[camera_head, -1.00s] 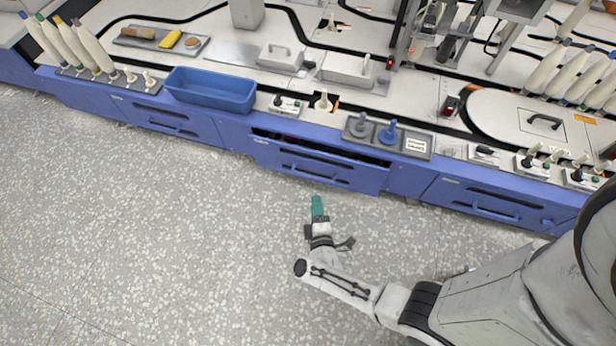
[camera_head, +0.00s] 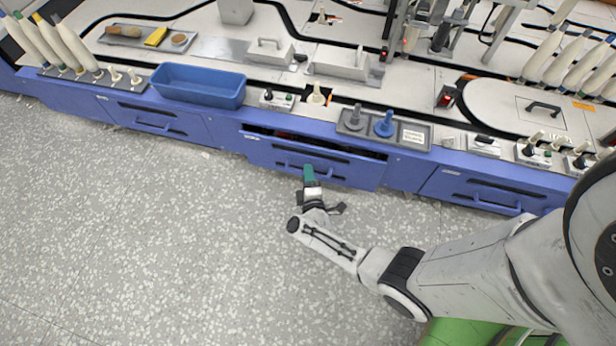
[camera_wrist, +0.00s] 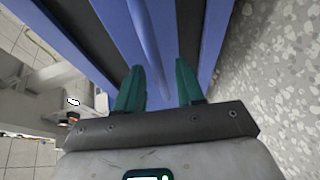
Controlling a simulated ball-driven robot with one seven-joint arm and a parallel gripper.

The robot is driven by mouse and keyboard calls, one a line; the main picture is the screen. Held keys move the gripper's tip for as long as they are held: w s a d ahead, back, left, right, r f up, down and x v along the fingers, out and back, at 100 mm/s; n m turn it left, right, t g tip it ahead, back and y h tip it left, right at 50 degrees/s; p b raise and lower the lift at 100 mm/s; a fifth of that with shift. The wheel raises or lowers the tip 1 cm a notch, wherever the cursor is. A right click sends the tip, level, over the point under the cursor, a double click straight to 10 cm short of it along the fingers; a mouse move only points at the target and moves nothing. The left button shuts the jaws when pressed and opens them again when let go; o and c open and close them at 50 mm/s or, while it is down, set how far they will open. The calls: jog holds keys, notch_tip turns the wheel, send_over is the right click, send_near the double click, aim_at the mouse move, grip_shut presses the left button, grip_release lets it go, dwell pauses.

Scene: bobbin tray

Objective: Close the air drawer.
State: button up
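The middle blue drawer (camera_head: 352,172) of the bench stands partly open, with a dark gap along its top edge. I cannot read its label, so I cannot tell for sure that it is the air drawer. My gripper (camera_head: 308,170) is at the drawer's front, by its bar handle (camera_head: 325,175). In the wrist view my gripper (camera_wrist: 158,70) has its two green fingers apart, with nothing held between them. The blue handle (camera_wrist: 148,42) runs lengthwise just ahead of the gap between the fingers. I cannot tell whether they touch it.
Other drawers, left (camera_head: 160,122) and right (camera_head: 480,195), look shut. A blue bin (camera_head: 200,88) and a grey tray with knobs (camera_head: 410,134) stand on the bench above. The speckled floor (camera_head: 150,250) in front is clear.

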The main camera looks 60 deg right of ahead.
jog(key=shift+c, duration=0.3)
grip_shut()
dwell(0.3)
